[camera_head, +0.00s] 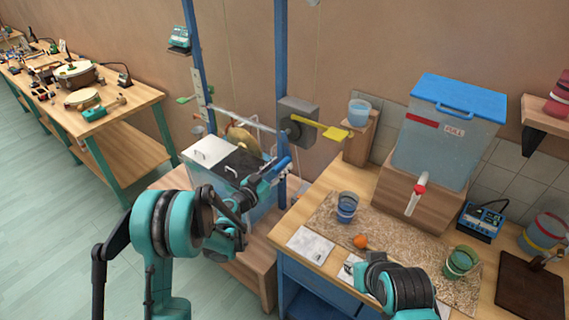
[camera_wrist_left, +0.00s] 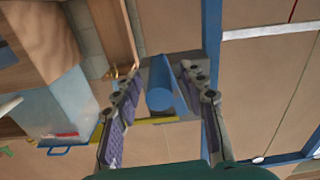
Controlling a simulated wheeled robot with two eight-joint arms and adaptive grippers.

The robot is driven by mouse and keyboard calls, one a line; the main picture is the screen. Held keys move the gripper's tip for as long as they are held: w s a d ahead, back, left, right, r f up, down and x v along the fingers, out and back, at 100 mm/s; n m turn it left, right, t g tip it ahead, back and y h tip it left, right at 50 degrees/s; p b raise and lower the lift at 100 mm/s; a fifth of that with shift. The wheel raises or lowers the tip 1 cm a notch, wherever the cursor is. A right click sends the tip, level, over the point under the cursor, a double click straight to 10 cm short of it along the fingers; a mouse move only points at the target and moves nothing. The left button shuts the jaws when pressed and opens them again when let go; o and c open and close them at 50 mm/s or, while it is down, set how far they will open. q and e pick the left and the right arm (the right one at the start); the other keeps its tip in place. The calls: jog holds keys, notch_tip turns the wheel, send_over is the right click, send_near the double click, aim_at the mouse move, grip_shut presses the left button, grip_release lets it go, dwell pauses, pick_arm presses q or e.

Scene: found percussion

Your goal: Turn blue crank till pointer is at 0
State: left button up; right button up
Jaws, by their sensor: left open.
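A blue cylindrical handle, which looks like the blue crank's grip (camera_wrist_left: 165,90), shows end-on in the left wrist view, in front of a grey plate. My left gripper (camera_wrist_left: 158,72) is open, with one finger on each side of the handle; I cannot tell whether they touch it. In the head view my left gripper (camera_head: 277,172) is at the blue frame post, below a grey box (camera_head: 298,118), and hides most of the crank. I cannot make out a pointer or a 0 mark.
A yellow lever (camera_head: 322,127) sticks out right of the grey box. The blue frame post (camera_head: 281,60) rises beside it. The right workbench (camera_head: 380,187) holds a blue cup (camera_head: 346,207), an orange ball (camera_head: 360,241), a green cup (camera_head: 461,262) and a blue-lidded tank (camera_head: 445,140).

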aim_at(291, 159)
pick_arm(q)
jog(key=x, duration=0.3)
jog(key=shift+f, duration=0.15)
jog(key=shift+a, duration=0.1)
grip_shut()
jog(key=shift+s+d+n+b, duration=0.3)
jog(key=shift+d+n, duration=0.1)
jog(key=shift+n, duration=0.1)
